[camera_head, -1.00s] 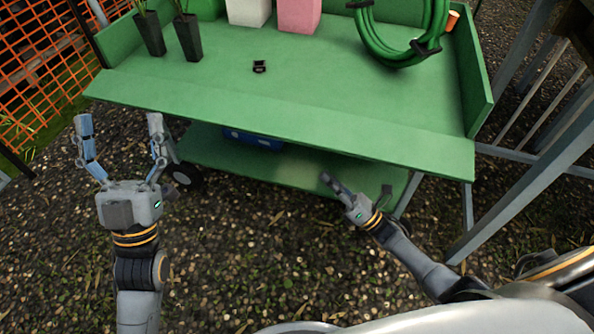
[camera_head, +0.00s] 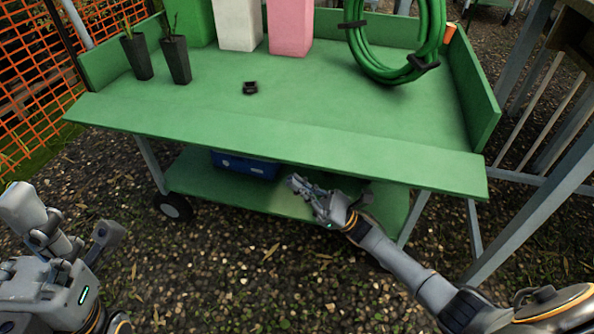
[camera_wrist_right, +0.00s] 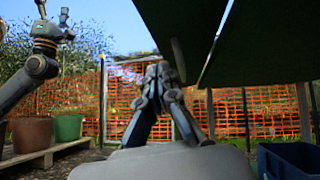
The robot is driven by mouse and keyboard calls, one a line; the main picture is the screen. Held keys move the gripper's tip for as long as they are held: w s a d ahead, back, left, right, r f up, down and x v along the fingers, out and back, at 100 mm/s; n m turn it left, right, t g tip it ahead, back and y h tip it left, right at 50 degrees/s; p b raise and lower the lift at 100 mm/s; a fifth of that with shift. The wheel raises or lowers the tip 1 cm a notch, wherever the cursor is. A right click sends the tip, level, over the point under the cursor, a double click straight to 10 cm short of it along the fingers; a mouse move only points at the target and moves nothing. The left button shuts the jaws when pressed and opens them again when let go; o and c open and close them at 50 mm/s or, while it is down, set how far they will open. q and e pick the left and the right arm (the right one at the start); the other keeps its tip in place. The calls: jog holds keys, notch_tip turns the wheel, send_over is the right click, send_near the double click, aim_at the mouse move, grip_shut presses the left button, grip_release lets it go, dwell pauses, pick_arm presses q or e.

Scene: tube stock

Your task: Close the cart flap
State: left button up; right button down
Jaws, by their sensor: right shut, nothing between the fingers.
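The green cart (camera_head: 330,90) stands in front of me. Its flap (camera_head: 280,146) is the long green strip along the near edge, folded out and down from the top. My right gripper (camera_head: 300,186) is shut and empty, below the flap and in front of the lower shelf. In the right wrist view the right gripper (camera_wrist_right: 160,72) points up close to the dark underside of a panel (camera_wrist_right: 178,28); I cannot tell whether they touch. My left gripper (camera_head: 70,228) is open and empty at the lower left, away from the cart.
Black pots (camera_head: 175,60), a small black object (camera_head: 250,88), a white block (camera_head: 238,22), a pink block (camera_head: 290,28) and a coiled green hose (camera_head: 385,70) are on the cart top. A blue crate (camera_head: 245,166) sits on the lower shelf (camera_head: 205,180). Grey rails stand at right.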

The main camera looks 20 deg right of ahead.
aim_at(281, 162)
jog(key=shift+s+a+r, duration=0.15)
jog(key=shift+a+r, duration=0.05)
jog(key=shift+r, duration=0.85)
jog(key=shift+s+a+r, duration=0.1)
jog(key=shift+a+r, duration=0.05)
jog(key=shift+r, duration=0.9)
jog(key=shift+w, duration=0.1)
